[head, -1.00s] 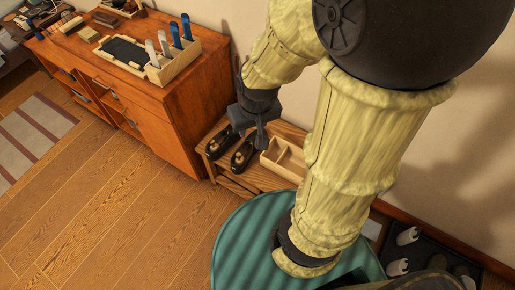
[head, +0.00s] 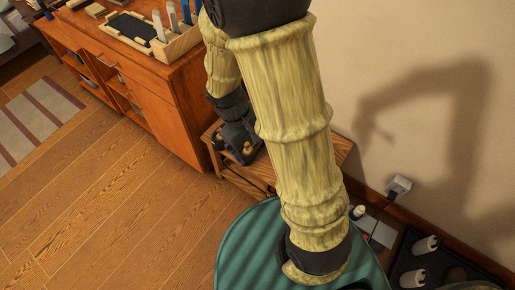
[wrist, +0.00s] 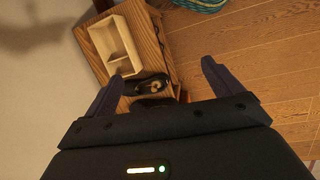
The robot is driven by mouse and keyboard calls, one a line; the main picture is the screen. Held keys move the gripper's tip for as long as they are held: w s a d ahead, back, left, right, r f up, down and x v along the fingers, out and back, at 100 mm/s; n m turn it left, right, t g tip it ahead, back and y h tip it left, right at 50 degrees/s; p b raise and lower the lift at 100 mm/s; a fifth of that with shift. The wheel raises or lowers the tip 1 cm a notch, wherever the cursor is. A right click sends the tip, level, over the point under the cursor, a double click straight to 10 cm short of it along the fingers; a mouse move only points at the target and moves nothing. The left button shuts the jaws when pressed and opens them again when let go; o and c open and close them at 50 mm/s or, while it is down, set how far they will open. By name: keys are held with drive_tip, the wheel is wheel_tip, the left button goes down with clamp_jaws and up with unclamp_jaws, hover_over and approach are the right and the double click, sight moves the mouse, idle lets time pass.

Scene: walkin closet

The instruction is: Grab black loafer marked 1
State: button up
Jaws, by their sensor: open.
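Two black loafers sit side by side on a small wooden bench (head: 335,152). In the wrist view one black loafer (wrist: 153,85) shows between my fingers, and part of the other (wrist: 150,103) shows nearer the gripper body. Any number mark on them is too small to read. My gripper (wrist: 161,70) is open, with its two dark fingers spread on either side of the loafers, and nothing is clasped. In the head view my gripper (head: 237,135) is over the shoe end of the bench and hides most of the shoes. I cannot tell its exact height above them.
A light wooden divided tray (wrist: 115,45) stands on the bench beside the loafers. An orange-brown cabinet (head: 150,95) is close on the left in the head view. A wall is at the right, with a dark shoe tray (head: 400,262) below. Wooden floor is open at left.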

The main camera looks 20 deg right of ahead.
drive_tip(key=w+a+f+n+t+h+b, duration=0.15)
drive_tip(key=f+n+h+b, duration=0.45)
drive_tip(key=f, duration=0.6)
drive_tip(key=w+a+f+n+h+b, duration=0.2)
drive_tip(key=w+f+n+h+b, duration=0.1)
drive_tip(key=f+b, duration=0.75)
drive_tip(key=w+a+f+n+t+h+b, duration=0.1)
drive_tip(key=w+a+f+n+t+b, duration=0.1)
drive_tip(key=a+f+n+t+b, duration=0.2)
drive_tip(key=w+a+f+n+t+h+b, duration=0.2)
drive_tip(key=a+f+n+t+b, duration=0.1)
drive_tip(key=f, duration=0.6)
drive_tip(key=a+n+t, duration=0.1)
drive_tip(key=t, duration=0.1)
drive_tip(key=shift+w+a+f+t+b, duration=0.25)
drive_tip(key=shift+w+f+t+b, duration=0.05)
drive_tip(key=shift+w+t+b, duration=0.1)
drive_tip(key=shift+d, duration=0.1)
drive_tip(key=b+x, duration=0.3)
drive_tip(key=x, duration=0.9)
drive_tip(key=shift+r+b, duration=0.15)
drive_tip(key=shift+b, duration=0.2)
drive_tip(key=shift+d, duration=0.1)
